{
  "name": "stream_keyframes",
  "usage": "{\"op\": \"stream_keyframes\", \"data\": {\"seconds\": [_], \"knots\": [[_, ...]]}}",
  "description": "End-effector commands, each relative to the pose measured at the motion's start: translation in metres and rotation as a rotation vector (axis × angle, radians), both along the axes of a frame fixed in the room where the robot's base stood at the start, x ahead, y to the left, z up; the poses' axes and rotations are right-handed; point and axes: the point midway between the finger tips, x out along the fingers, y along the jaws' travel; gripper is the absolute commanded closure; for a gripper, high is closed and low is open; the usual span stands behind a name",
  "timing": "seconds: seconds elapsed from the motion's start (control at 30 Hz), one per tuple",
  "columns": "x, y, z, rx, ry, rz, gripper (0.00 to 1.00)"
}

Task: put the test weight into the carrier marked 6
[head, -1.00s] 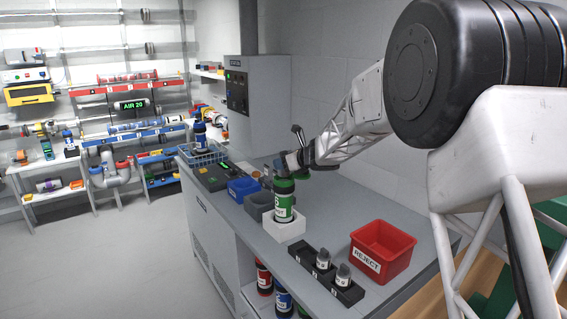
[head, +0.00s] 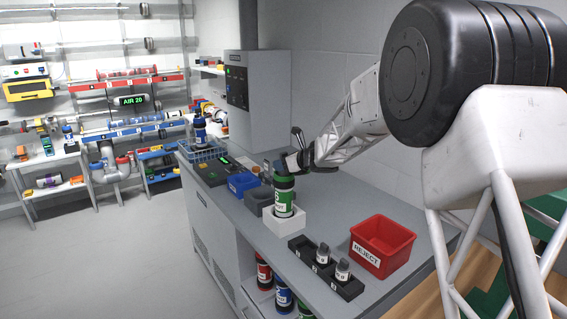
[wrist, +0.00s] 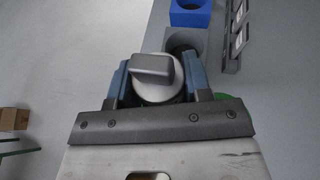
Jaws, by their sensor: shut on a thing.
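My gripper (head: 292,165) is above the bench, shut on the grey round cap (wrist: 155,80) with a raised bar, on top of a green carrier (head: 284,198). The carrier stands upright in a white block (head: 287,222); I cannot read its number. In the wrist view the cap sits between the blue-grey fingers and hides most of the carrier. Two small grey weights, one (head: 322,254) and another (head: 343,270), stand in a black rack (head: 300,244); its far-left slot looks empty. I cannot tell which is the test weight.
A red REJECT bin (head: 383,243) stands right of the rack. A blue block (head: 240,185) and a grey block (head: 258,201) stand behind the carrier. A blue carrier (head: 200,131) is in a wire basket (head: 203,151). More carriers (head: 284,297) are on a shelf under the bench.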

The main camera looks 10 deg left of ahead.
Motion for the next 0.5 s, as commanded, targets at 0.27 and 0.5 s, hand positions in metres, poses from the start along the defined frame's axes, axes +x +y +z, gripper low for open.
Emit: {"op": "stream_keyframes", "data": {"seconds": [0.27, 0.5], "knots": [[-0.0004, 0.0001, -0.0031, -0.001, 0.003, 0.0, 0.84], [-0.0006, 0.0001, -0.0042, -0.001, 0.003, 0.0, 0.25]]}}
